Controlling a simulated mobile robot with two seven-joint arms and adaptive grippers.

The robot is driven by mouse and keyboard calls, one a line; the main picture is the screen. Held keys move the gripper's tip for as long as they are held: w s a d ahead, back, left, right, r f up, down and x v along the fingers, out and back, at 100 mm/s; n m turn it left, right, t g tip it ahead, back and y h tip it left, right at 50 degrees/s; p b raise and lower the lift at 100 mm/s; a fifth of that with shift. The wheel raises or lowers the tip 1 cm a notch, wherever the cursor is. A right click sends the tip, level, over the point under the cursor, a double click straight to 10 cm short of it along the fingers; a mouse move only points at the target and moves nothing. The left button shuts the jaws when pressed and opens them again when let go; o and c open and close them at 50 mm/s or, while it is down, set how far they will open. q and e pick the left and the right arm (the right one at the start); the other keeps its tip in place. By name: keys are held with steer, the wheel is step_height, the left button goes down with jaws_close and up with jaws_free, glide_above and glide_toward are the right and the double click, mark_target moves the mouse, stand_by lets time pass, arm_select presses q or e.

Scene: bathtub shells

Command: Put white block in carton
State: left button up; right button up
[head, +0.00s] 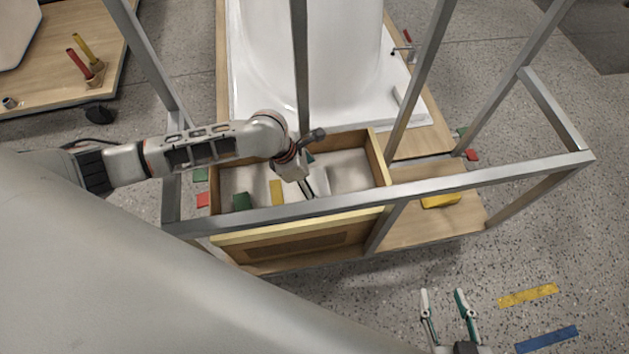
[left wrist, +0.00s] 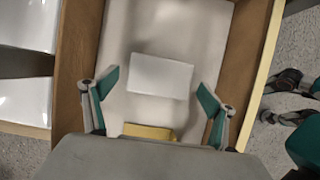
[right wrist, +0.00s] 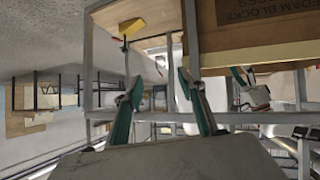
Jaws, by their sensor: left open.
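The white block (left wrist: 160,76) lies on the pale floor of an open wooden box (left wrist: 85,60), seen in the left wrist view. In the head view the block (head: 320,180) is partly hidden by my left gripper (head: 308,190). In the left wrist view the left gripper (left wrist: 158,88) is open, its fingers on either side of the block, apart from it. A box side with foam-block lettering (right wrist: 245,12) shows in the right wrist view; I cannot tell whether this is the carton. My right gripper (head: 443,292) is open and empty, low at the right.
A yellow block (head: 277,191) and a green block (head: 242,201) are also in the box. Grey metal posts and a rail (head: 470,180) frame it. Another yellow block (head: 440,201) lies on the board to its right. A white tub (head: 340,70) stands behind.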

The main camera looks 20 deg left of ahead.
arm_select(q)
steer(key=p+v, duration=0.2)
steer(key=v, duration=0.8)
steer(key=shift+r+p, duration=0.2)
steer(key=shift+p, duration=0.1)
arm_select(e)
steer(key=shift+s+d+f+h, duration=0.3)
steer(key=shift+s+d+f, duration=0.15)
steer(key=shift+s+d, duration=0.25)
steer(key=shift+w+r, duration=0.1)
steer(key=shift+r, duration=0.05)
